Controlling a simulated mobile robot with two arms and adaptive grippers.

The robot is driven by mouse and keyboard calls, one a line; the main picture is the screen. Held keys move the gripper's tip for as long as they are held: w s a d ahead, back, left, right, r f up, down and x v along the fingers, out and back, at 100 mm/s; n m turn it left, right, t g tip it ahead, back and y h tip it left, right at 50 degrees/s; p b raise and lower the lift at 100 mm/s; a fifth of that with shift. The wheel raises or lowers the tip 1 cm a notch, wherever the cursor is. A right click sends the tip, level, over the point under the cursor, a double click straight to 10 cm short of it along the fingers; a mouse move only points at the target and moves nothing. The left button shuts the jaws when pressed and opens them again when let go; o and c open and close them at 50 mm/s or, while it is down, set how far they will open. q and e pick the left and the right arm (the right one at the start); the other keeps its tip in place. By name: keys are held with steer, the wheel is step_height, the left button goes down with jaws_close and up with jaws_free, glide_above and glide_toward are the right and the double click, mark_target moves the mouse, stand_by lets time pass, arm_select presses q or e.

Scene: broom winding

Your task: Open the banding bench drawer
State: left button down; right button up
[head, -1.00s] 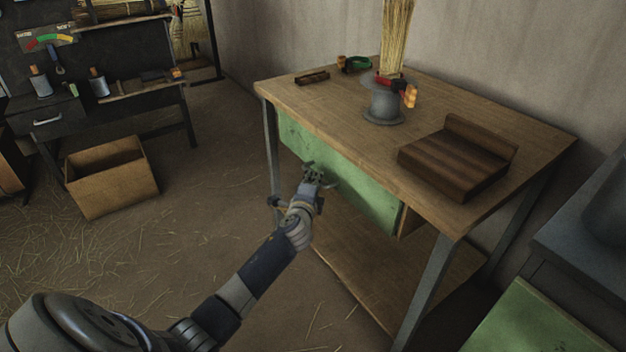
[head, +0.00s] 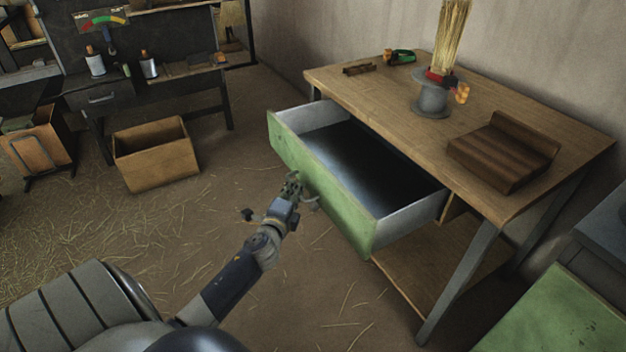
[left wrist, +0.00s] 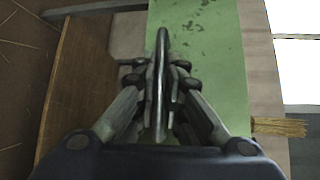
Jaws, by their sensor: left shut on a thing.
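The banding bench (head: 400,95) is a wooden-topped table on grey metal legs. Its green-fronted drawer (head: 345,207) is pulled well out toward me, and its dark inside (head: 370,165) shows bare and empty. My left gripper (head: 293,185) is at the middle of the drawer front, shut on the drawer handle (head: 312,203). In the left wrist view the fingers (left wrist: 162,95) close around the thin handle bar (left wrist: 162,50), with the green front (left wrist: 215,60) behind. The fingers hide part of the handle. My right gripper is not in view.
On the bench top stand a grey spool-like holder (head: 432,98) with upright straw, a dark wooden block (head: 500,152) and small tools (head: 400,57). A green-topped unit (head: 545,318) is at lower right.

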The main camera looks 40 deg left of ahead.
arm_select(q)
steer(key=s, duration=0.1)
steer(key=s+a, duration=0.1)
steer(key=s, duration=0.1)
steer(key=s+a, duration=0.1)
steer(key=s, duration=0.1)
steer(key=shift+s, duration=0.2)
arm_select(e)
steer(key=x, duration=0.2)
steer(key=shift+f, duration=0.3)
arm_select(q)
steer(key=c, duration=1.7)
jaws_free()
steer(key=v, duration=1.2)
steer(key=shift+f, duration=0.1)
